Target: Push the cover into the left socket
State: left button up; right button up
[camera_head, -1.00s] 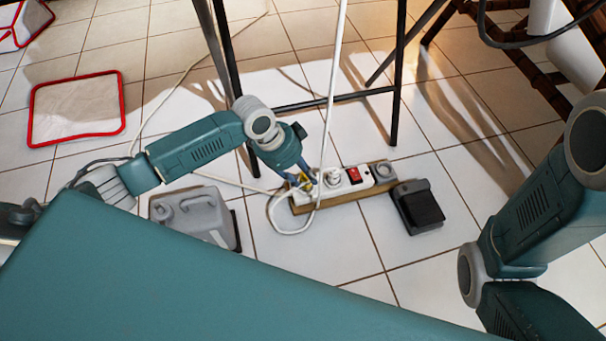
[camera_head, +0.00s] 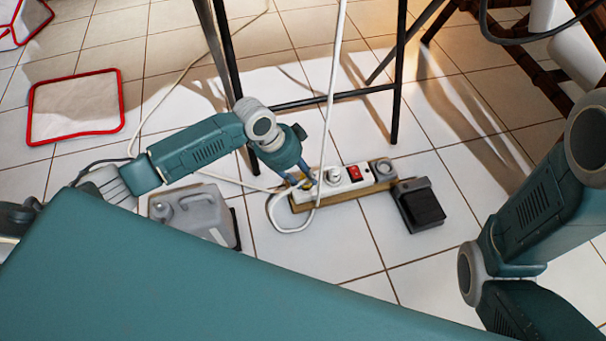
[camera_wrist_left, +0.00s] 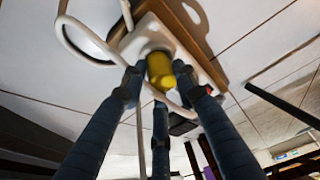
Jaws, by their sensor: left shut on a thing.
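The white power strip (camera_head: 345,180) lies on a wooden board (camera_head: 348,198) on the tiled floor, with a red switch (camera_head: 355,173) right of its middle. My left gripper (camera_head: 308,184) reaches down at the strip's left end, over the left socket. In the left wrist view, its three blue fingers (camera_wrist_left: 158,82) are shut around the yellow cover (camera_wrist_left: 160,72). The cover's far end meets a round socket area on the white strip (camera_wrist_left: 145,35); how deep it sits is hidden. My right arm shows at the right, but its gripper is out of view.
A white cable (camera_head: 290,231) loops beside the strip's left end, and another cord hangs down in front of it. A grey canister (camera_head: 190,215) stands left, a black pedal (camera_head: 418,206) right. Thin black legs (camera_head: 398,80) stand behind. Floor in front is clear.

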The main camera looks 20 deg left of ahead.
pick_arm(q)
jog(key=shift+f, duration=0.35)
jog(key=o, duration=1)
jog(key=shift+a+r, duration=0.2)
jog(key=shift+r, duration=0.35)
jog(key=v, duration=1.1)
jog(key=shift+f, duration=0.1)
